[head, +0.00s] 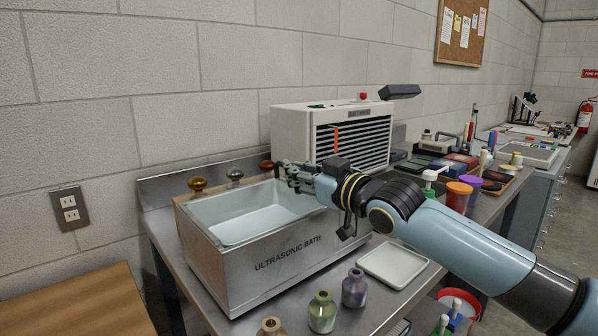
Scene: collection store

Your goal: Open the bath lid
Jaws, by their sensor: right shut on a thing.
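The ultrasonic bath (285,264) is a grey metal box with lettering on its front, standing on the steel bench. Its top shows open, with a pale blue basin (252,222) inside. I cannot make out a separate lid. My right gripper (287,175) reaches in from the right to the bath's far right corner, at about rim height. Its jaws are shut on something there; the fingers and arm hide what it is. My left gripper is out of view.
A white louvred unit (290,130) stands behind the bath. Several knobbed items, one of them amber (197,184), line the bath's back edge. A white tray (393,266) and small bottles, one green (322,312), stand in front. Jars with coloured lids crowd the right.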

